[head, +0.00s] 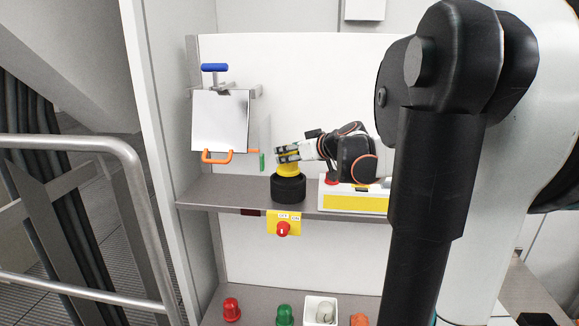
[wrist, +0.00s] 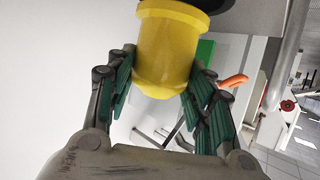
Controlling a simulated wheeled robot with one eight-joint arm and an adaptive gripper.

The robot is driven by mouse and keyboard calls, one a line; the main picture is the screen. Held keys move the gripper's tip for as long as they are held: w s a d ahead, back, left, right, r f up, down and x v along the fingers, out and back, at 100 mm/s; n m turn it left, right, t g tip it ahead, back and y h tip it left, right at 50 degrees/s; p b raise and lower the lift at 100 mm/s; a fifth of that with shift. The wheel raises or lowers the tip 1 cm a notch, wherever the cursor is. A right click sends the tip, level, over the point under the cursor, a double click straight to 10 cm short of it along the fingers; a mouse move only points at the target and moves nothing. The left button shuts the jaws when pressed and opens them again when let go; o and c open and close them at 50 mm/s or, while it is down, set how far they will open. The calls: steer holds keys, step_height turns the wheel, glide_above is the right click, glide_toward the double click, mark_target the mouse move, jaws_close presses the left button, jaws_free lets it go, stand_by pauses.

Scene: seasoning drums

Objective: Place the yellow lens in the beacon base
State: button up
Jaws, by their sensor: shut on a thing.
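The yellow lens (wrist: 165,50) is a smooth yellow cup shape held between the two green-padded fingers of my gripper (wrist: 160,85) in the wrist view. In the head view my gripper (head: 287,153) reaches in from the right, and the lens (head: 288,169) sits right at the top of the black round beacon base (head: 288,189). The base stands upright on the shelf. In the wrist view a dark round part (wrist: 212,4) shows at the lens's far end. I cannot tell whether the lens is fully seated or only touching the base.
A yellow-and-white box (head: 354,201) with a red button stands right of the base. A red rotary switch (head: 283,228) is below the shelf edge. Red (head: 232,309) and green (head: 284,314) lenses stand on the lower shelf.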

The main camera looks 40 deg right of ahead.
mark_target(292, 169)
step_height(292, 169, down, 3)
steer(key=shift+w+b, duration=0.1)
steer(key=shift+b, duration=0.5)
steer(key=shift+r, duration=0.1)
steer(key=o, duration=0.6)
steer(key=shift+f, duration=0.2)
steer(key=o, duration=0.5)
steer(key=shift+r, duration=0.1)
